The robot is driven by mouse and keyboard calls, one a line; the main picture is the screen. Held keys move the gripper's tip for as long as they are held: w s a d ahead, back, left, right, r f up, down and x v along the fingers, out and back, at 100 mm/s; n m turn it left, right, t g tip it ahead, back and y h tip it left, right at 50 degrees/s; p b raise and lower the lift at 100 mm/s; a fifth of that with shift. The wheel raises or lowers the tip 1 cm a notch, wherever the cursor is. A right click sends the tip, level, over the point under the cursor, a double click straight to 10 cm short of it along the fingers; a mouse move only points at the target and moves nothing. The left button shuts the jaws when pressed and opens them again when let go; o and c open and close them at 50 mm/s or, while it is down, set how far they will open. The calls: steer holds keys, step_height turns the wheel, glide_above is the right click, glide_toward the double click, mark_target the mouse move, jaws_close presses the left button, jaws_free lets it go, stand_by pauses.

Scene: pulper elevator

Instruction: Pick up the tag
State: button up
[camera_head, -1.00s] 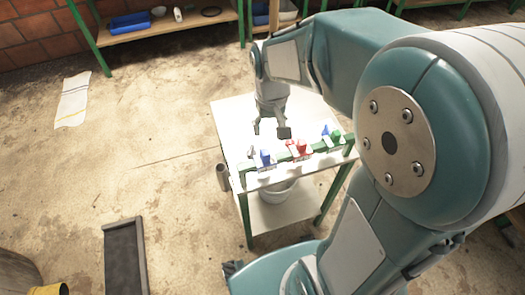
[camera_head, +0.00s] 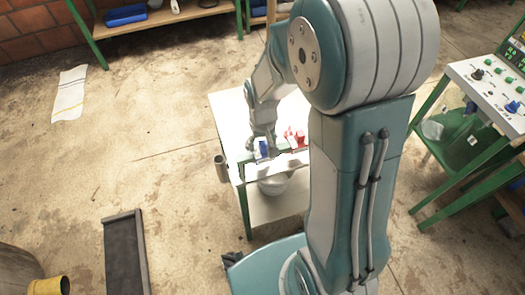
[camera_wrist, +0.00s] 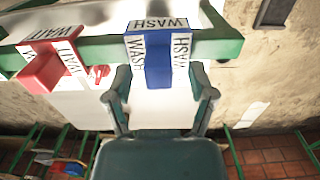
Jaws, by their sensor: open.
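In the wrist view a blue tag (camera_wrist: 160,62) with white WASH labels hangs on a green rail (camera_wrist: 98,48). A red tag (camera_wrist: 52,68) with WAIT labels hangs to its left. My gripper (camera_wrist: 161,86) is open, its two fingers on either side of the blue tag's lower part; I cannot tell whether they touch it. In the head view the blue tag (camera_head: 263,148) and red tag (camera_head: 294,138) sit at the table's near edge. My gripper (camera_head: 256,146) is beside the blue one, and my arm hides the right part of the rail.
The white table (camera_head: 226,112) has a lower shelf holding a bucket (camera_head: 273,184). A metal cup (camera_head: 220,167) is on its left side. A control panel (camera_head: 487,90) on a green stand is at the right. The floor to the left is mostly clear.

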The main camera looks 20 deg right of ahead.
steer(key=shift+f, duration=0.2)
jaws_close()
steer(key=shift+r, duration=0.1)
